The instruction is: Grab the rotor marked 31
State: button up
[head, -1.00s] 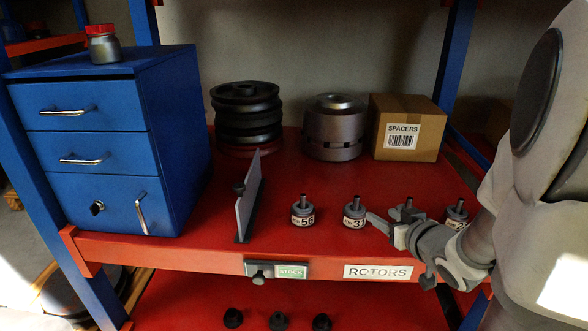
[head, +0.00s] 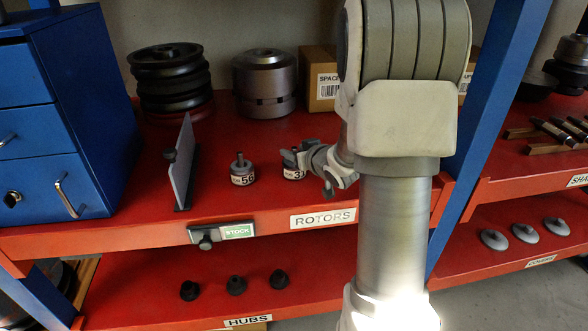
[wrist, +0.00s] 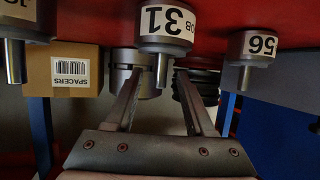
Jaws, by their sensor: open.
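The rotor marked 31 (head: 293,174) is a small grey cylinder with a white label and a thin shaft, upright on the red shelf (head: 120,228). My gripper (head: 303,154) is at this rotor and partly covers it in the head view. In the wrist view, which is upside down, the rotor marked 31 (wrist: 167,30) is centred. Its shaft shows between the two fingertips of my open gripper (wrist: 159,74). I cannot tell whether the fingers touch it. The rotor marked 56 (head: 242,172) stands to its left in the head view.
Another rotor (wrist: 16,35) stands on the other side, partly cut off in the wrist view. A grey upright divider (head: 184,162) stands left of rotor 56. Behind are black stacked discs (head: 172,85), a metal cylinder (head: 263,84) and a spacers box (head: 318,72).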

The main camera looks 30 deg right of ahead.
jog(key=shift+w+f, duration=0.2)
jog(key=shift+w, duration=0.3)
grip_shut()
dwell(0.8)
jog(key=shift+r, duration=0.2)
